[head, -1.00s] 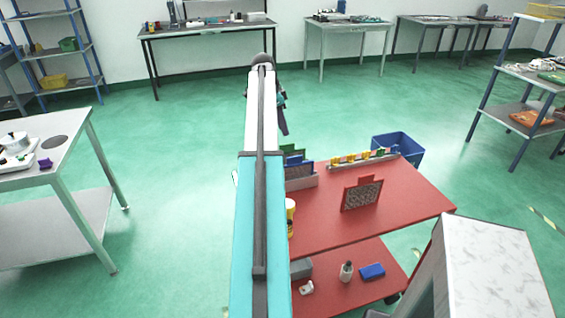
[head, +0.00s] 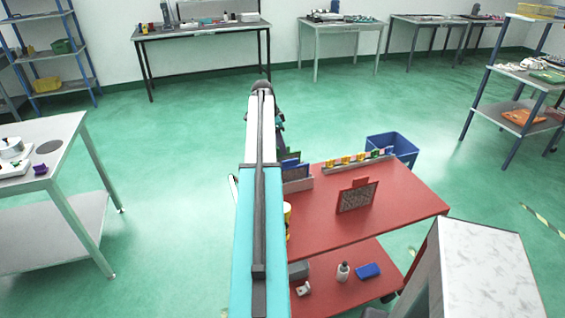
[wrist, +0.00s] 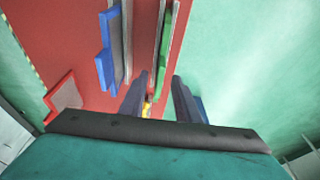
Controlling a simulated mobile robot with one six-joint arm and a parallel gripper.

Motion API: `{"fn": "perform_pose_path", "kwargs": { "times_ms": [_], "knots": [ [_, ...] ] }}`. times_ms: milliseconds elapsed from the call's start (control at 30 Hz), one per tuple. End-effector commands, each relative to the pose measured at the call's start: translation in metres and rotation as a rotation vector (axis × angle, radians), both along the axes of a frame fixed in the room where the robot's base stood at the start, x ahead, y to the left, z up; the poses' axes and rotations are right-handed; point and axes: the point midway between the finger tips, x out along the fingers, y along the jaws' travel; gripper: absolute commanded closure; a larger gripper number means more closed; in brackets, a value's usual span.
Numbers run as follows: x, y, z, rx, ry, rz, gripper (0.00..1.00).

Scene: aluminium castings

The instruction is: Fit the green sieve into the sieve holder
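In the wrist view, a green sieve (wrist: 162,75) stands edge-on in a grey slotted rack, just beyond my fingertips. A blue sieve (wrist: 104,58) stands to its left in the same view. My gripper (wrist: 160,76) has its two dark fingers apart, with nothing clearly held between them; a small yellow thing shows low between them. In the head view, the grey rack (head: 298,185) with sieves is at the left end of the red trolley, partly hidden by my arm. I cannot tell which item is the sieve holder.
A red sieve with grey mesh (head: 357,197) stands upright on the red trolley top (head: 400,205). A row of coloured clips (head: 352,160) lies along its back edge. A blue bin (head: 395,147) is behind. A white-topped cabinet (head: 488,265) is at right. Floor left of the trolley is clear.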

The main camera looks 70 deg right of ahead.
Motion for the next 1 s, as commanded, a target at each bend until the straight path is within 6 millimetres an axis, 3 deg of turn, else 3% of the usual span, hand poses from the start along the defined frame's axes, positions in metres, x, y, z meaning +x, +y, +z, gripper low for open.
{"fn": "perform_pose_path", "kwargs": {
  "times_ms": [667, 1000],
  "knots": [
    [-0.002, -0.002, -0.013, 0.000, 0.000, 0.001, 0.70],
    [-0.009, -0.008, -0.043, 0.002, 0.000, 0.003, 0.70]
  ]
}}
